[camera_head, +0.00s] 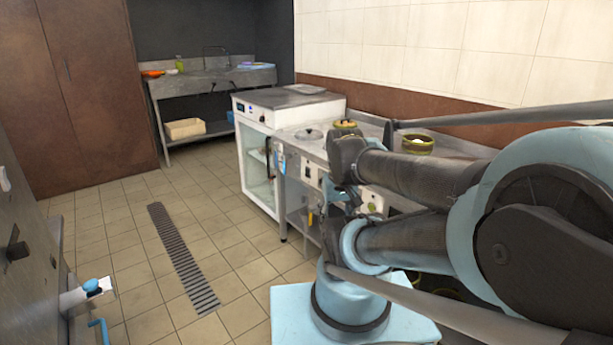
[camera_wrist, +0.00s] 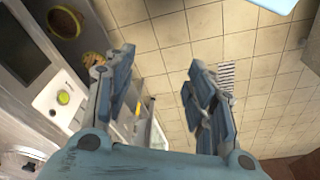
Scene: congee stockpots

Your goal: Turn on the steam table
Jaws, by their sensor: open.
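The steam table appears to be the metal counter (camera_head: 312,151) along the right wall, with a front panel of round controls. One yellow-green knob (camera_head: 371,207) shows low on this front, beside my arm. In the wrist view a similar yellow-green knob (camera_wrist: 63,97) sits on a pale panel at the left. My gripper (camera_wrist: 160,62) is open and empty, with its fingers apart to the right of that knob and not touching it. In the head view my arm covers much of the steam table's front and I cannot make out the gripper clearly.
A white glass-door cabinet (camera_head: 259,165) adjoins the counter. A round lid (camera_head: 308,134) and a pot (camera_head: 417,144) are on top. A sink bench (camera_head: 215,78) stands at the back. The tiled floor (camera_head: 120,245) with a drain grate (camera_head: 183,258) is clear at the left.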

